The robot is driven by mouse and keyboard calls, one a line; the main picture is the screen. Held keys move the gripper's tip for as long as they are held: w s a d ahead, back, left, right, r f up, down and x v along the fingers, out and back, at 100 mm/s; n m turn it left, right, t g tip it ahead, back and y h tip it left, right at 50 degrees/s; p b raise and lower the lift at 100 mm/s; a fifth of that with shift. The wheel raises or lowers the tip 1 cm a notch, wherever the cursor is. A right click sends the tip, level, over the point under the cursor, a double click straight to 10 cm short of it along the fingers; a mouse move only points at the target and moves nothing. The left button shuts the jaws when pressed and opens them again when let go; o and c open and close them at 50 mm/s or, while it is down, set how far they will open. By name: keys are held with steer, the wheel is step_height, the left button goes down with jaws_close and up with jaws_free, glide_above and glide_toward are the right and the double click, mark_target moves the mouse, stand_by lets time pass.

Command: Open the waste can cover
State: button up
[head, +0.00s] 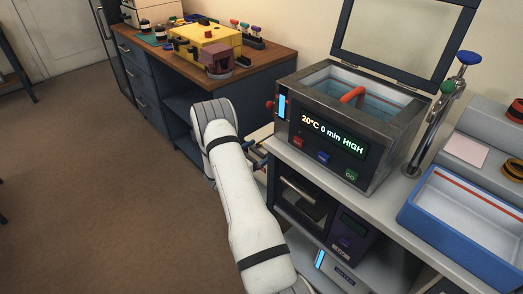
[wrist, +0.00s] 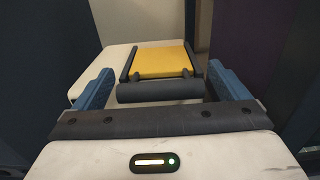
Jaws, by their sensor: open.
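The waste can (wrist: 112,60) shows in the wrist view as a pale top between two dark sides. Its yellow cover panel (wrist: 160,57) sits in a dark frame and looks closed. A dark bar handle (wrist: 160,91) runs across the cover's near edge. My gripper (wrist: 160,72) is open, with one blue finger on each side of the bar; I cannot tell whether either touches it. In the head view my gripper (head: 260,156) is mostly hidden behind my white arm, in the gap between the wooden-topped bench and the grey counter. A pale sliver of the can (head: 262,132) shows there.
The wooden-topped bench (head: 276,53) with a yellow box (head: 205,42) stands left of the gap. The grey counter right of it carries a heated bath (head: 330,146) with its lid raised and a blue tray (head: 455,238). The brown floor at left is clear.

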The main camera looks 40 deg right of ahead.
steer(key=shift+d, duration=0.6)
